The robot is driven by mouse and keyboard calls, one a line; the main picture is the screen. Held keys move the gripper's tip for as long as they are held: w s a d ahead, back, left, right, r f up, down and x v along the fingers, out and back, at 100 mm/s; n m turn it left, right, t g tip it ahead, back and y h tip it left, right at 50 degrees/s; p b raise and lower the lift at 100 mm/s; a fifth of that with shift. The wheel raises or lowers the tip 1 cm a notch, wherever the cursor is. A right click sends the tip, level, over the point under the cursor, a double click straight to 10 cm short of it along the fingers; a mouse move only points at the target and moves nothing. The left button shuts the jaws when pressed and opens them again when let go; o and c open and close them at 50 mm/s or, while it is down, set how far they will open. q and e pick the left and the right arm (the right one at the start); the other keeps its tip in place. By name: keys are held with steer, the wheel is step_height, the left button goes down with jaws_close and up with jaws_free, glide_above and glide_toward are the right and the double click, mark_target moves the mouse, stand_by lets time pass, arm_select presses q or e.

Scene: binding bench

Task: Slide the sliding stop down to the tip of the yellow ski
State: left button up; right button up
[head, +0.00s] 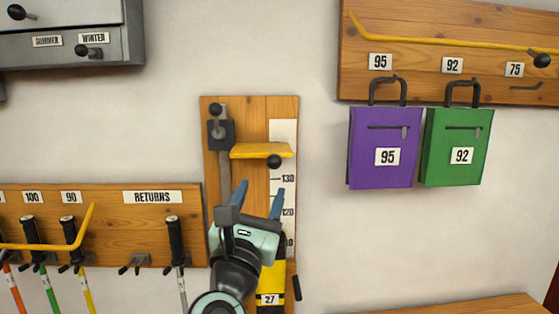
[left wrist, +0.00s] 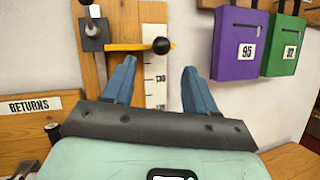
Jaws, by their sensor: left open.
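The sliding stop is a yellow bar (head: 255,150) with a black knob (head: 274,162), set across the upper part of a wooden measuring board. In the left wrist view the yellow bar (left wrist: 122,47) and black knob (left wrist: 161,46) show just beyond my fingers. The yellow ski (head: 270,275), with a black band and a 27 label, stands low against the board. Its tip is hidden behind my gripper. My left gripper (head: 259,192) is open and empty, its blue fingers pointing up just below the bar, apart from it. My right gripper is not in view.
The measuring board (head: 283,107) has a number scale on its right side and a grey post with a clamp block (head: 220,134) on its left. Purple (head: 365,170) and green (head: 455,170) bags hang at right. A pole rack (head: 150,220) marked RETURNS is at left.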

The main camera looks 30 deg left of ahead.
mark_target(272, 166)
arm_select(q)
steer(key=p+x, duration=0.3)
steer(key=x, duration=0.6)
steer(key=shift+w+r+p, duration=0.15)
steer(key=shift+w+p, duration=0.25)
steer(key=shift+w+a, duration=0.15)
steer(key=shift+w, duration=0.25)
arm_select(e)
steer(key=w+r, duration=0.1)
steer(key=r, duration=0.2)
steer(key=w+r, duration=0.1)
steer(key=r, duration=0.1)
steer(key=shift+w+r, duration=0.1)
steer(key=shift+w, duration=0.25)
